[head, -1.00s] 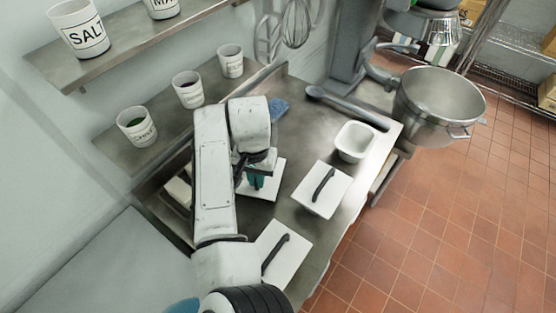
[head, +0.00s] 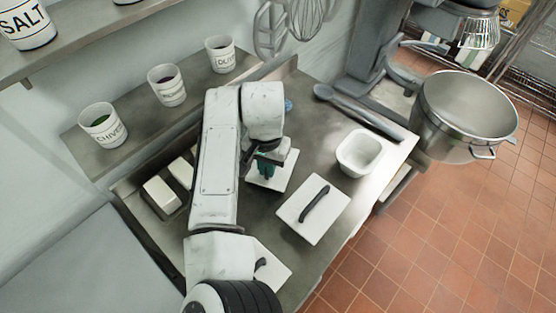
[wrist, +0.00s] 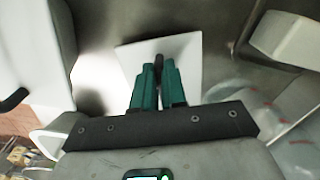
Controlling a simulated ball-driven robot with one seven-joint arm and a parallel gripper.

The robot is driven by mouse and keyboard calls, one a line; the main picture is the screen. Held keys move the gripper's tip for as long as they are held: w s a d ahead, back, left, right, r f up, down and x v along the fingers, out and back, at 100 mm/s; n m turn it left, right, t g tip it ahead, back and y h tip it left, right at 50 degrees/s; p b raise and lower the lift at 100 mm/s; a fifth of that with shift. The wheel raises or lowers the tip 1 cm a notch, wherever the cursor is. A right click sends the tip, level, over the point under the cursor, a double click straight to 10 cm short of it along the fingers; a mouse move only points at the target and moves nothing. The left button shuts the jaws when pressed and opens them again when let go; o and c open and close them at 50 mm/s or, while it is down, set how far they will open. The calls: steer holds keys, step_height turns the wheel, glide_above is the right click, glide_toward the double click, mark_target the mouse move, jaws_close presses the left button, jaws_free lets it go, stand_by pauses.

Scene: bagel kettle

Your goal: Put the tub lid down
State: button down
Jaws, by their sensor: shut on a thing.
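A square white tub lid (head: 283,178) with a dark handle is held under my gripper (head: 266,172) above or on the steel counter. Its height over the counter is hard to tell. In the wrist view my gripper's green fingers (wrist: 158,84) are shut on the dark handle of this lid (wrist: 186,55). The fingertips and part of the handle are hidden. A second white lid (head: 292,211) with a dark handle lies on the counter to the right and nearer. A third lid (head: 273,275) is partly hidden behind my arm.
An open white tub (head: 360,155) stands near the counter's right edge. White blocks or tubs (head: 161,196) sit in a recess on the left. Labelled cups (head: 167,86) stand on the low shelf. A mixer bowl (head: 467,105) is at the right. Bare counter (head: 310,130) lies beyond the held lid.

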steer(key=shift+s+a+f, duration=0.25)
steer(key=shift+a+f, duration=0.05)
steer(key=shift+f, duration=0.25)
steer(key=shift+r, duration=0.1)
steer(key=shift+d, duration=0.1)
steer(key=c, duration=1.2)
jaws_free()
step_height(320, 180, up, 12)
steer(key=shift+b, duration=1.1)
